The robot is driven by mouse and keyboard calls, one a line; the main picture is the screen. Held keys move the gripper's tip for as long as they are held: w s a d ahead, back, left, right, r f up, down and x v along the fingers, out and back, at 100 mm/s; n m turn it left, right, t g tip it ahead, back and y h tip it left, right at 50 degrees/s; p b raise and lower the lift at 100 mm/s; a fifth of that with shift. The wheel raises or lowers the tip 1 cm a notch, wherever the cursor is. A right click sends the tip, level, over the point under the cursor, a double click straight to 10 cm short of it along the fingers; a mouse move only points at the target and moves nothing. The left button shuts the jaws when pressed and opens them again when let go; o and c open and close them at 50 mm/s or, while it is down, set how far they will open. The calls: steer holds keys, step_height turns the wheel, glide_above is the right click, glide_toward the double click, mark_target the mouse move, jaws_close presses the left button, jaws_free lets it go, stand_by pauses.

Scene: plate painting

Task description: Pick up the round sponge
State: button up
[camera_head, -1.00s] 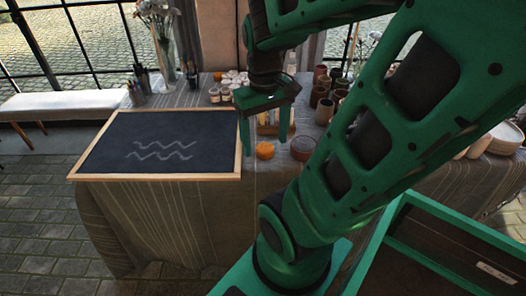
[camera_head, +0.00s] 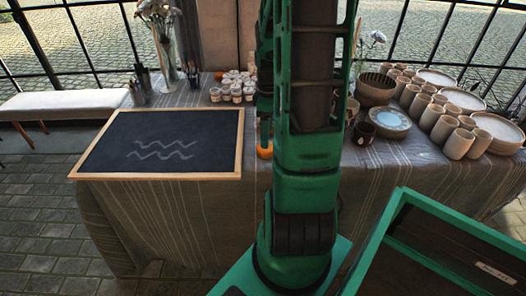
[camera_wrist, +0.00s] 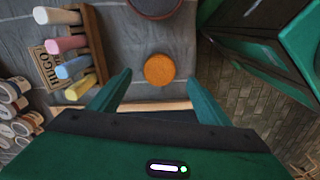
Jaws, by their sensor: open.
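The round orange sponge (camera_wrist: 159,70) lies on the cloth-covered table, in the upper middle of the wrist view. In the head view only a sliver of the sponge (camera_head: 265,152) shows beside my arm, right of the blackboard. My gripper (camera_wrist: 160,82) is open, its two green fingers apart and pointing toward the sponge, one to each side of it in the picture. Nothing is between the fingertips that I can see as held. In the head view my arm hides most of the gripper.
A framed blackboard (camera_head: 160,142) lies left of the sponge. A wooden rack with coloured chalks (camera_wrist: 92,45) stands close to the left in the wrist view, with paint jars (camera_wrist: 15,110) beyond. A dark round bowl (camera_wrist: 155,5) is just past the sponge. Cups and plates (camera_head: 470,130) fill the right side.

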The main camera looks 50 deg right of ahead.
steer(key=shift+w+f, duration=0.2)
steer(key=shift+f, duration=3.45)
steer(key=shift+c, duration=0.7)
steer(key=c, duration=1)
